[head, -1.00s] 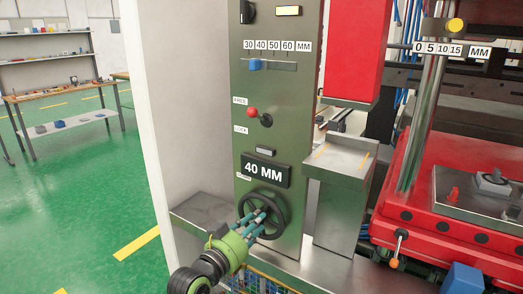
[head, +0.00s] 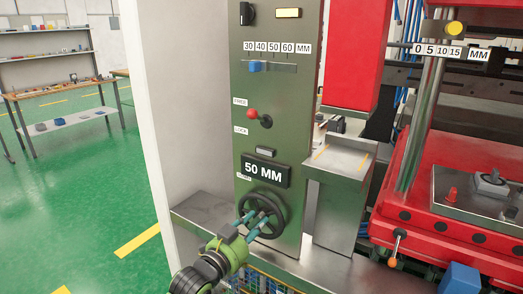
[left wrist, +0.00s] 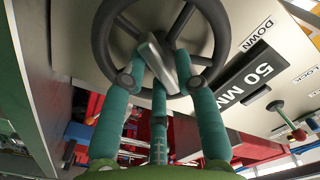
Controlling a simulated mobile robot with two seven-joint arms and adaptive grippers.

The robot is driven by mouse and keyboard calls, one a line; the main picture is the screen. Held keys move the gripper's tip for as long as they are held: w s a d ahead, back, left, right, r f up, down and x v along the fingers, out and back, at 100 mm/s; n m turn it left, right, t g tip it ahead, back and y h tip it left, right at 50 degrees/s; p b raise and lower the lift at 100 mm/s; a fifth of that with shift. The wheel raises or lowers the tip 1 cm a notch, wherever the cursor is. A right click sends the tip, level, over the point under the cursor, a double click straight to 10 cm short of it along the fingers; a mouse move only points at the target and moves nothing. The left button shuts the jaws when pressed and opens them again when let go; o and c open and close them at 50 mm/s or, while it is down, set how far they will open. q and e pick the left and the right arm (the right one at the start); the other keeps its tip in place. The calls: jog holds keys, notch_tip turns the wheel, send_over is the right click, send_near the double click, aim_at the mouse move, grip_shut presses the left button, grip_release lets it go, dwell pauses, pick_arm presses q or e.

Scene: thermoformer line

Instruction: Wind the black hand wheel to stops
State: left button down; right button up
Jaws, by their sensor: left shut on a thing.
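The black hand wheel (head: 286,214) sits low on the green panel, under the display (head: 264,169), which reads 50 MM. My left gripper (head: 254,219) reaches it from the lower left, its teal fingers at the wheel. The display (left wrist: 262,73) also reads 50 MM there. My right gripper is not in view.
Above the display are a red-knobbed lever (head: 253,114) between two small labels and a blue slider (head: 255,66) under a 30–60 MM scale. A steel box (head: 338,165) stands right of the panel. A red machine bed (head: 420,222) lies farther right.

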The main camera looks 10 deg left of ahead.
pick_arm(q)
jog(key=m, duration=0.1)
jog(key=r+m, duration=0.1)
jog(key=shift+w+a+m+p, duration=0.1)
jog(key=shift+w+m+p, duration=0.15)
jog(key=shift+m+p, duration=0.15)
jog(key=shift+r+m+p, duration=0.1)
jog(key=shift+m+p, duration=0.2)
jog(key=shift+m, duration=0.5)
jog(key=c, duration=1.4)
grip_release()
jog(key=shift+m, duration=0.4)
jog(key=o, duration=0.5)
jog(key=shift+w+d+f, duration=0.25)
jog(key=shift+w+f, duration=0.2)
jog(key=shift+w, duration=0.2)
